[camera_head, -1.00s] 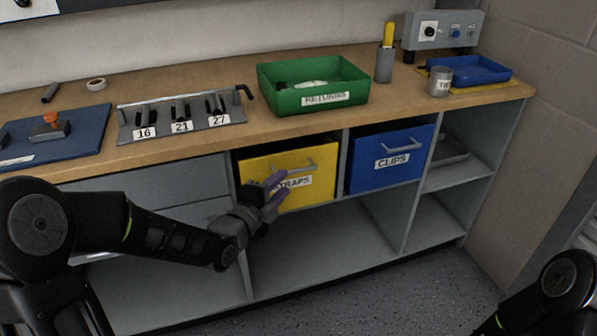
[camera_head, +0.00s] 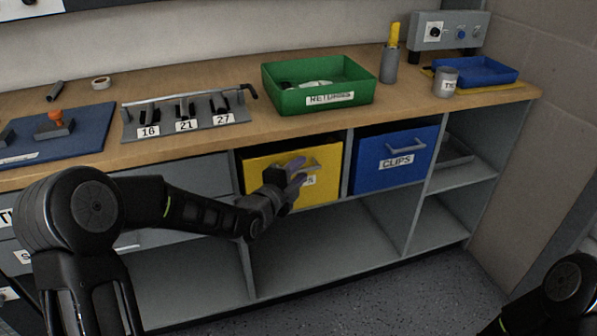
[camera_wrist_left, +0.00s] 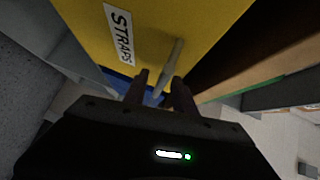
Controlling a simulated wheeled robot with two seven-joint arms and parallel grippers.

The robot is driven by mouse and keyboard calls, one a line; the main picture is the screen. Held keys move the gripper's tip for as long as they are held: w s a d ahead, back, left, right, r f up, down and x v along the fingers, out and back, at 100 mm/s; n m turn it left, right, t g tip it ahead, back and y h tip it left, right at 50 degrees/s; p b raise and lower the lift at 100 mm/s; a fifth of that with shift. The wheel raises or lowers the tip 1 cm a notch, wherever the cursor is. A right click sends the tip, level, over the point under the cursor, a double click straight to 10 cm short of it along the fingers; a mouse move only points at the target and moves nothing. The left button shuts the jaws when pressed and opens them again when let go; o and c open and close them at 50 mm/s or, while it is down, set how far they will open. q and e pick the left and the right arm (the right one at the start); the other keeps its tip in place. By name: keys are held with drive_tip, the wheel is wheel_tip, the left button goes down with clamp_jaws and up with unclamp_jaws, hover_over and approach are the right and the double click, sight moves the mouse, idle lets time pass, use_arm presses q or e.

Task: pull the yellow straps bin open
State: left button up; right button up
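The yellow straps bin (camera_head: 262,172) sits in its cubby under the bench top, its front about level with the shelf edge. Its grey bar handle (camera_head: 313,165) is partly hidden by my left gripper (camera_head: 298,172). In the left wrist view, the yellow front (camera_wrist_left: 85,30) carries a STRAPS label, and the handle (camera_wrist_left: 174,60) reaches down toward the space between my left fingertips (camera_wrist_left: 161,85). Those fingers are apart, so the gripper looks open. I cannot tell whether they touch the handle. My right gripper is out of view; only part of my right arm shows.
The blue CLIPS bin (camera_head: 374,175) is in the cubby to the right. A green RETURNS tray (camera_head: 345,97) and a tool rack (camera_head: 160,128) stand on the bench top (camera_head: 236,132) above. The open shelf (camera_head: 320,245) below is empty.

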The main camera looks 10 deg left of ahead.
use_arm(q)
clamp_jaws()
idle(1.4)
